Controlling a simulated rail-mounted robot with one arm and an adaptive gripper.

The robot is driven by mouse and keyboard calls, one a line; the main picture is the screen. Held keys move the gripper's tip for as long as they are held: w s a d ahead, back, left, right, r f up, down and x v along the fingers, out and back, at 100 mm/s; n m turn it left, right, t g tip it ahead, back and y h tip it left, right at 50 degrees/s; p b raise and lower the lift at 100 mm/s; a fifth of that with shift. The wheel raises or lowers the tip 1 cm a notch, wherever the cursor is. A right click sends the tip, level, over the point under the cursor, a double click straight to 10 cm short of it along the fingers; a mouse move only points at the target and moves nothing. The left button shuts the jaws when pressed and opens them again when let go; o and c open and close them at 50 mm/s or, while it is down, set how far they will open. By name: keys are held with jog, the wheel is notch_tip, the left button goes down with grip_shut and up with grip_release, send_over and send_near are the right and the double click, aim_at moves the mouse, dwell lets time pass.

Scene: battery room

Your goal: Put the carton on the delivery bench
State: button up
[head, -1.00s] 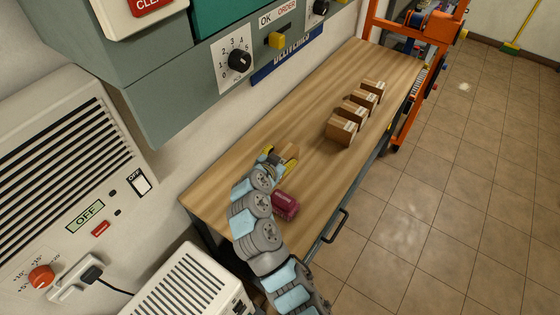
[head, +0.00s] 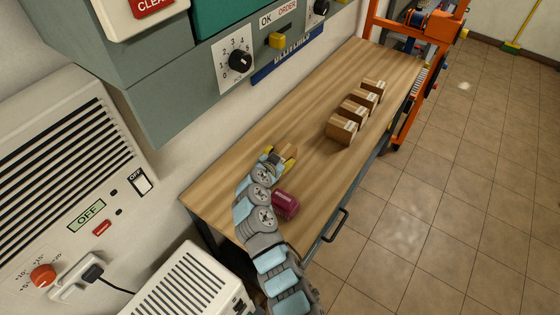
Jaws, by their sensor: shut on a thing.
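My gripper (head: 284,156) has yellow fingers and is over the left-middle part of the wooden delivery bench (head: 330,80). It is shut on a small brown carton (head: 290,152), largely hidden by the fingers and wrist. I cannot tell whether this carton touches the bench top. Several other brown cartons with white labels stand in a row towards the bench's right edge, the nearest one (head: 341,130) being apart from my gripper. The blue "DELIVERED" sign (head: 288,58) is on the wall side above the bench.
A dark red object (head: 285,204) lies on the bench right beside my arm. A grey control panel (head: 190,85) with a knob overhangs the wall side. An orange frame (head: 412,110) stands at the far end. Bench top between gripper and carton row is clear.

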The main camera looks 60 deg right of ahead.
jog(key=shift+f, duration=1.25)
jog(key=shift+f, duration=0.1)
jog(key=o, duration=1.3)
jog(key=shift+c, duration=0.2)
jog(key=shift+r, duration=0.2)
jog(key=v, duration=1.2)
jog(key=shift+b, duration=0.45)
jog(key=shift+f, duration=0.1)
